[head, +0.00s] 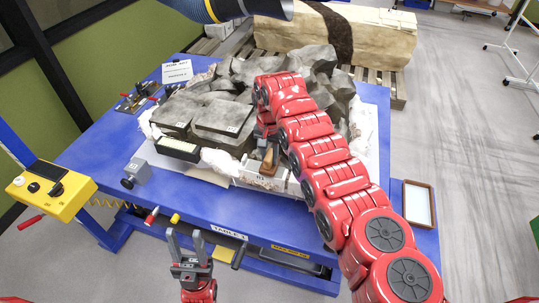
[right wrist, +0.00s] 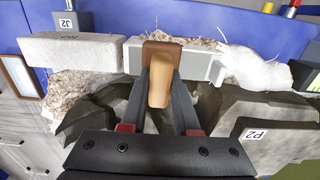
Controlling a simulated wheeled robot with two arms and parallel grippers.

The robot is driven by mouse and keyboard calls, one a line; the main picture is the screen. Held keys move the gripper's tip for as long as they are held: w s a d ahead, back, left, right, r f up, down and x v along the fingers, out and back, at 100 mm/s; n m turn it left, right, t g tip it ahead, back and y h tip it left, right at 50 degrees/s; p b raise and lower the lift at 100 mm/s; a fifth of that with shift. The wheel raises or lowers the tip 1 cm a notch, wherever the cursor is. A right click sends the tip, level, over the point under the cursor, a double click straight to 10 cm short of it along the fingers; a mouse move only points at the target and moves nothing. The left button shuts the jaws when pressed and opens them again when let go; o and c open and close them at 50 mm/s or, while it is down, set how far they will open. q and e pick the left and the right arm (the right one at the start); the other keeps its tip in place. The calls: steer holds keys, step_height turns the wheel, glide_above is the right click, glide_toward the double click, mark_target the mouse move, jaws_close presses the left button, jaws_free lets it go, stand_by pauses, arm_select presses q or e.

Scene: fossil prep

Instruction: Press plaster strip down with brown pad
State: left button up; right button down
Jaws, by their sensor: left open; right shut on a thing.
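My right gripper (right wrist: 162,92) is shut on the tan handle of the brown pad (right wrist: 160,52); the pad also shows in the head view (head: 268,160). The pad's brown face is at a pale grey-white strip (right wrist: 203,66), which looks like the plaster strip. It lies along the front edge of the fossil block (head: 225,118) and shows in the head view (head: 258,176). I cannot tell if the pad presses on it. My right arm hides part of the block. My left gripper (head: 187,238) is open and empty, in front of the table.
A grey block (right wrist: 70,50) lies beside the pale strip in the wrist view. A wood-rimmed tray (head: 431,204) is at the table's right. A grey box (head: 138,171) and a yellow control box (head: 48,193) are at the left. Blue tabletop (head: 185,205) is clear along the front.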

steer(key=shift+f+b, duration=0.4)
steer(key=shift+f, duration=0.15)
stand_by(1.2)
steer(key=shift+r, duration=0.1)
steer(key=shift+w+r, duration=0.1)
steer(key=shift+r, duration=3.35)
